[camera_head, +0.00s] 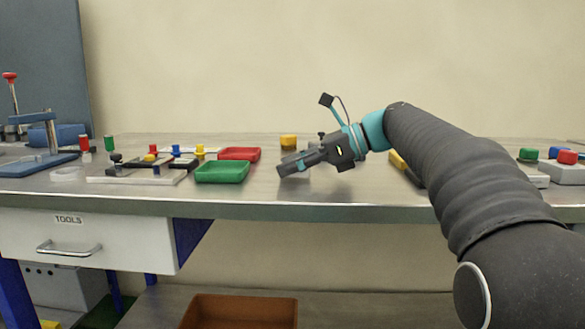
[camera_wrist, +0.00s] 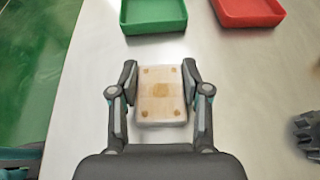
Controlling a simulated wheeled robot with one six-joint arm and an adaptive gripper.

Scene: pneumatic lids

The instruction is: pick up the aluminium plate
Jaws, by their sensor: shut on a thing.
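The aluminium plate (camera_wrist: 161,108) shows in the wrist view as a pale block with a tan top, small round marks near its corners and a larger one in the middle. It lies between the two fingers of my gripper (camera_wrist: 160,74), which is shut on its left and right sides. In the head view my gripper (camera_head: 288,167) is low over the middle of the bench, right of the green tray. The plate cannot be made out there, and I cannot tell whether it touches the bench.
A green tray (camera_head: 222,171) and a red tray (camera_head: 239,153) stand left of my gripper; the green tray (camera_wrist: 153,28) lies ahead in the wrist view. A yellow piece (camera_head: 289,141) stands behind. The bench (camera_head: 330,208) is clear in front.

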